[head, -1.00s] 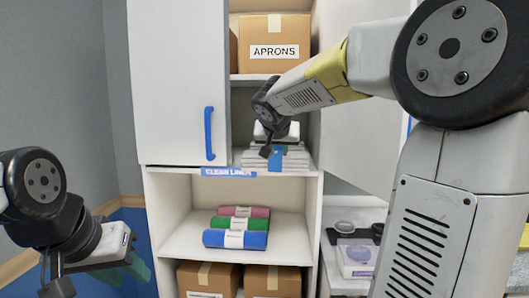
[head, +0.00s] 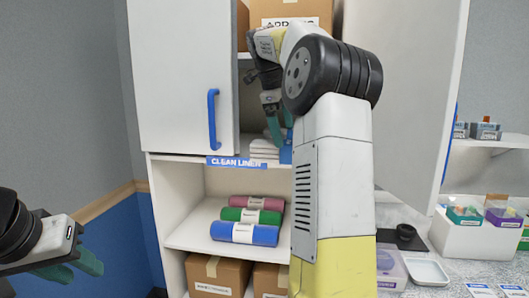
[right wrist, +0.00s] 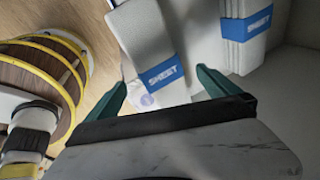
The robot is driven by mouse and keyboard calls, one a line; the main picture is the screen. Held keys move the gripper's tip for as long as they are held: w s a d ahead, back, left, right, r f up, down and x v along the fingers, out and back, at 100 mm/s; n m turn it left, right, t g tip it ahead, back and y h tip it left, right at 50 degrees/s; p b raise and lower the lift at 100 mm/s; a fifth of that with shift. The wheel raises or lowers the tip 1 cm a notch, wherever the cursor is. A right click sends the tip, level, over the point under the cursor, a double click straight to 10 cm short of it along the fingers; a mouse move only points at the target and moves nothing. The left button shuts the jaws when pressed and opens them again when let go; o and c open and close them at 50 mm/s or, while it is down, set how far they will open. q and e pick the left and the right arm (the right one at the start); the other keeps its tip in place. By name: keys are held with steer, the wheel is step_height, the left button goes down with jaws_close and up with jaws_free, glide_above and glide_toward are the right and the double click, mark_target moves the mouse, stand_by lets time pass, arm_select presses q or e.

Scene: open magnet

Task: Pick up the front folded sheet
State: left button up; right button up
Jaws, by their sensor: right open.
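White folded sheets (head: 264,148) lie on the shelf marked CLEAN LINEN. In the right wrist view a white folded sheet (right wrist: 143,32) with a blue SHEET band lies just beyond and between my right fingertips. A stack of folded sheets (right wrist: 233,12) with the same band is to its right. My right gripper (head: 278,128) points down at the shelf over the sheets; its green fingers (right wrist: 160,82) are apart with nothing visibly held. My arm hides part of the shelf in the head view. My left gripper (head: 85,268) is open and empty at lower left.
The left cabinet door (head: 180,80) with a blue handle stands beside the shelf opening. An APRONS box (head: 290,8) is above. Rolled pink, green and blue bundles (head: 245,233) lie on the shelf below, over cardboard boxes (head: 218,275). A counter with a white tray (head: 427,271) is at right.

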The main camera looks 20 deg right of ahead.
mark_target(287, 142)
steer(key=x, duration=0.5)
steer(key=shift+s, duration=0.15)
steer(key=c, duration=1.7)
steer(key=shift+c, duration=0.7)
steer(key=shift+r, duration=0.15)
